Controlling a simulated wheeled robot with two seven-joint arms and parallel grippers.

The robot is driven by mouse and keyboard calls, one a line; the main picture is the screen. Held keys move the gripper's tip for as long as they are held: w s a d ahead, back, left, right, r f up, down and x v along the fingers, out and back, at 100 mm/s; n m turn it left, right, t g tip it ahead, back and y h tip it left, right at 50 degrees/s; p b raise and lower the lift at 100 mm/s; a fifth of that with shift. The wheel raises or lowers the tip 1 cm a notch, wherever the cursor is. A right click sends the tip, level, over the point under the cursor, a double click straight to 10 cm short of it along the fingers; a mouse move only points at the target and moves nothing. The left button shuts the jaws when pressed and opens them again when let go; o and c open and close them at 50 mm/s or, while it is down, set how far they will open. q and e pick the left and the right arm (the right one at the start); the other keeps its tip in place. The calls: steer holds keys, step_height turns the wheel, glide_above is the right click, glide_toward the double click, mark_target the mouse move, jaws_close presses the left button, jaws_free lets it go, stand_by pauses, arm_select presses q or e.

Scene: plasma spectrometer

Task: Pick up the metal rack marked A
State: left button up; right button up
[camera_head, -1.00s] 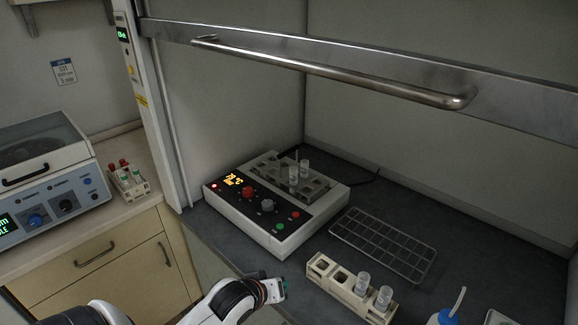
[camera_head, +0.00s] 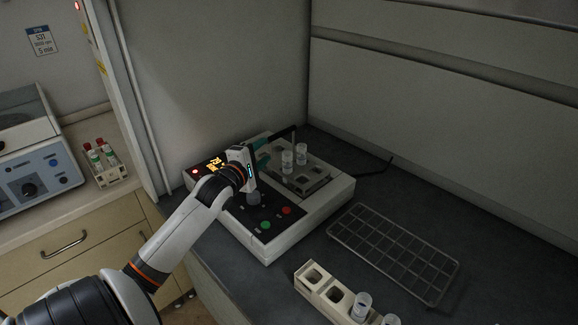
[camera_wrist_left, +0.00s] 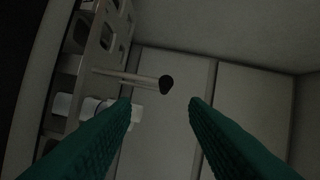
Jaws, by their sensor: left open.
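A grey metal rack (camera_head: 306,181) with a thin upright post sits in the white control unit, holding white-capped vials (camera_head: 287,160). No letter A is legible on it. My left gripper (camera_head: 272,146) is over the back left part of the unit, hiding part of the rack. In the left wrist view its teal fingers (camera_wrist_left: 162,103) are apart with nothing between them. The rack's edge (camera_wrist_left: 92,55) is at the left there, and the post (camera_wrist_left: 130,77) with its dark end points toward the gap between the fingers. My right gripper is not in view.
A flat wire grid (camera_head: 392,251) lies on the dark bench right of the unit. A beige block (camera_head: 318,287) with vials stands in front. A tube rack (camera_head: 105,165) and a blue-grey machine (camera_head: 30,180) are on the left counter. The hood walls enclose the back.

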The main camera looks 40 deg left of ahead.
mark_target(277, 137)
arm_select(q)
steer(key=x, duration=0.3)
steer(key=p+x, duration=0.1)
steer(key=x, duration=0.1)
steer(key=shift+w+a+r, duration=0.15)
steer(key=shift+w+r, duration=0.1)
steer(key=shift+r, duration=0.1)
steer(key=shift+w+f, duration=0.1)
steer(key=shift+w, duration=0.15)
steer(key=shift+w+a, duration=0.15)
steer(key=shift+w, duration=0.35)
steer(key=x, duration=0.4)
steer(key=shift+p, duration=0.3)
jaws_close()
